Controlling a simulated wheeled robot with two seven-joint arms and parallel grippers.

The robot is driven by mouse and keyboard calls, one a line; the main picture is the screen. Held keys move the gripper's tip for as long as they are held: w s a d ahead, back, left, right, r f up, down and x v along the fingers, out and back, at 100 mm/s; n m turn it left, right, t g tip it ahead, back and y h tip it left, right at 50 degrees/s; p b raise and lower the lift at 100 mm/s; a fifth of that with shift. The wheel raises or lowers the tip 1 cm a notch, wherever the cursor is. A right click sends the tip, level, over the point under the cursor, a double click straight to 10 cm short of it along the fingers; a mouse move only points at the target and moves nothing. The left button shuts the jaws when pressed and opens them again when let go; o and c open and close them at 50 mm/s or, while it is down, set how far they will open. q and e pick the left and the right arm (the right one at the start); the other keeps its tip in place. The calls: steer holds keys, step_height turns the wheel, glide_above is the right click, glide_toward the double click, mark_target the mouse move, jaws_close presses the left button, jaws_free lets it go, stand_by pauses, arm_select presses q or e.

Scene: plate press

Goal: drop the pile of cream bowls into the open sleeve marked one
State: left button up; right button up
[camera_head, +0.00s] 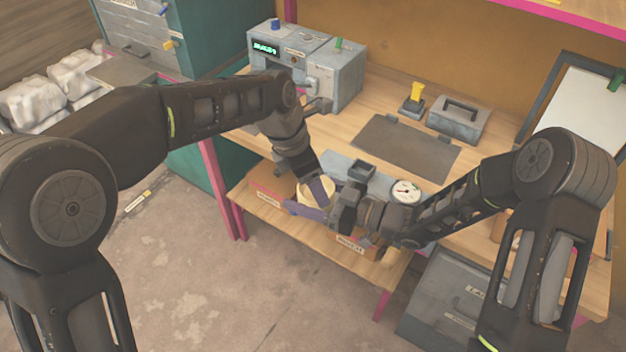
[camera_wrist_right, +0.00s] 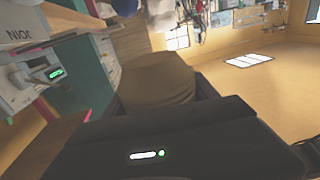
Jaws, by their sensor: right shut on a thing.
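The pile of cream bowls (camera_head: 326,186) shows in the head view beside the front edge of the workbench. My right gripper (camera_head: 314,199) is shut on the pile; purple parts lie around it. In the right wrist view the pile is a shaded brownish round shape (camera_wrist_right: 155,80) just beyond the gripper body. My left arm reaches down to the same spot from behind, and its gripper (camera_head: 304,172) is close to the bowls. Its fingers are too small and overlapped to show whether they are open. I cannot make out a sleeve marked one.
The workbench (camera_head: 375,90) carries a grey machine (camera_head: 335,75) with a green display, a dark mat (camera_head: 405,148), a gauge (camera_head: 405,191) and a grey box (camera_head: 458,120). Labelled red boxes (camera_head: 268,192) sit on the shelf below. A grey bin (camera_head: 440,305) stands front right.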

mark_target(332, 202)
arm_select(q)
steer(key=c, duration=0.4)
steer(key=shift+c, duration=0.2)
arm_select(e)
steer(key=o, duration=1.6)
steer(key=shift+c, duration=0.2)
steer(key=v, duration=1.2)
steer(key=shift+w+f, duration=0.1)
